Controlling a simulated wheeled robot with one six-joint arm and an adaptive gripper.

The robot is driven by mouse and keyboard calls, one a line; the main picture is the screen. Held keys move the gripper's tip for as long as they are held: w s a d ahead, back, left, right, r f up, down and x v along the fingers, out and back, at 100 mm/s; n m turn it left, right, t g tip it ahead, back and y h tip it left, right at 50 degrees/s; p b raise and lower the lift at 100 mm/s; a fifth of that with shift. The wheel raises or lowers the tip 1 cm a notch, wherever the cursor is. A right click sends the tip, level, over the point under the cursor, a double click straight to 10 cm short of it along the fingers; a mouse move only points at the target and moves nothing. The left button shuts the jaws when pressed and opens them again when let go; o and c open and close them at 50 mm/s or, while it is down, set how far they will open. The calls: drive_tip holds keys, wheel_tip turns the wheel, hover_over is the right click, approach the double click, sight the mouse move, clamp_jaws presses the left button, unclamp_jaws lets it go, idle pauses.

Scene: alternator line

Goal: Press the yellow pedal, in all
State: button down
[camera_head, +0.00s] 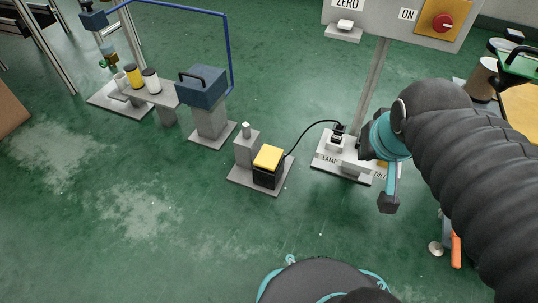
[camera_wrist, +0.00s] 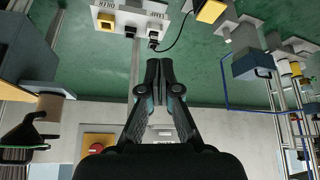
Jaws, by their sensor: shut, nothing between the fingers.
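The yellow pedal (camera_head: 268,158) tops a dark box on a grey base plate (camera_head: 240,178) on the floor, near the middle of the head view. A grey block with a small white top stands beside it, and a black cable runs from it to the right. The pedal also shows at the top edge of the wrist view (camera_wrist: 211,11), which looks upside down. My gripper (camera_wrist: 165,66) is shut and empty, its fingertips apart from the pedal. In the head view my arm mostly hides the gripper, to the right of the pedal.
A white labelled plate with a post (camera_head: 372,85) stands right of the pedal, below a panel with a red knob (camera_head: 443,23). A blue box on a pedestal (camera_head: 210,118) and a bench with several cylinders (camera_head: 150,94) stand left. Green floor in front of the pedal is clear.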

drive_tip(key=w+a+f+t+p, duration=0.15)
drive_tip(key=w+f, duration=0.25)
drive_tip(key=w, duration=1)
drive_tip(key=w+a+f+t+p, duration=0.1)
drive_tip(key=w+a+f+p, duration=0.2)
drive_tip(key=w, duration=1.1)
drive_tip(key=w+a+f+y, duration=0.2)
drive_tip(key=a+f, duration=0.3)
drive_tip(key=f, duration=0.3)
drive_tip(key=w+a+f+g+y+p, duration=0.1)
drive_tip(key=a+f+y, duration=0.1)
drive_tip(key=a+f, duration=0.3)
drive_tip(key=w+a+f+g+y, duration=0.1)
drive_tip(key=a+f, duration=0.4)
drive_tip(key=f, duration=0.7)
drive_tip(key=shift+w+n+y, duration=0.3)
drive_tip(key=shift+w+y, duration=0.55)
drive_tip(key=shift+y, duration=0.15)
drive_tip(key=b, duration=0.7)
approach(264, 151)
drive_tip(key=w+a, duration=0.2)
drive_tip(key=shift+w+a+f, duration=0.2)
drive_tip(key=shift+a+f, duration=0.15)
drive_tip(key=shift+f+b, duration=0.4)
drive_tip(key=shift+f, duration=0.7)
drive_tip(key=shift+f, duration=0.15)
